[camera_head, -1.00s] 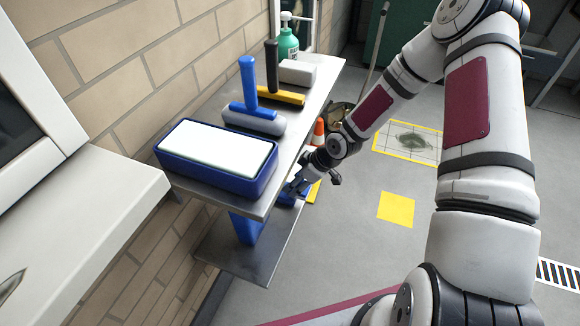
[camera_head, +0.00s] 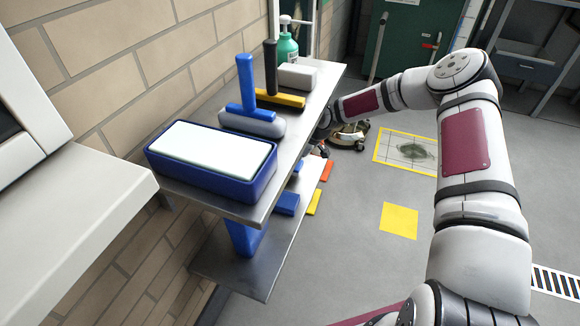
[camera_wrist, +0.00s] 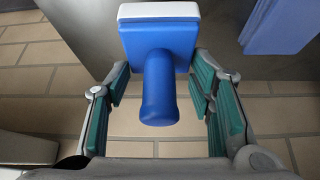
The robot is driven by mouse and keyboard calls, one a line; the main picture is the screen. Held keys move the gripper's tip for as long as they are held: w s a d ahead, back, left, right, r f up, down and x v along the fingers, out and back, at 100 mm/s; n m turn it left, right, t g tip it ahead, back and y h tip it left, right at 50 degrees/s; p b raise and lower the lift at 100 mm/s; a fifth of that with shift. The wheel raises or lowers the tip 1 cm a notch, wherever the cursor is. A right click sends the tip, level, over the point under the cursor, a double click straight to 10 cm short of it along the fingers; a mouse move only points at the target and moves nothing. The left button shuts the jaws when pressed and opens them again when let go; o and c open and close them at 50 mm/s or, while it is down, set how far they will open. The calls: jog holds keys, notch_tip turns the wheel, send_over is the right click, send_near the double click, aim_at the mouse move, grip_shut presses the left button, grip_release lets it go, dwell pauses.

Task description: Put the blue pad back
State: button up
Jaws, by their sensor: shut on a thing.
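The blue pad (camera_wrist: 160,45) is in the wrist view, a blue block with a rounded blue handle toward the camera and a white layer along its upper edge. My gripper (camera_wrist: 160,78) is shut on it, with teal-padded fingers on either side of the block. In the head view my gripper and the held pad are hidden behind the upper shelf (camera_head: 272,188). Just my wrist shows at that shelf's right edge.
A blue tray (camera_head: 212,182) with a white top, a blue-handled tool (camera_head: 246,85), a yellow-based tool (camera_head: 281,98), a white block (camera_head: 297,75) and a green bottle (camera_head: 287,48) crowd the upper shelf. Blue, yellow and orange blocks (camera_head: 326,170) lie on the lower shelf (camera_head: 262,262).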

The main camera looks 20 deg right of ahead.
jog(key=shift+s+f+b, duration=0.1)
jog(key=shift+f+b, duration=0.25)
jog(key=shift+f, duration=1.05)
jog(key=shift+f, duration=0.1)
jog(key=o, duration=1)
jog(key=p+v, duration=0.3)
jog(key=v, duration=0.9)
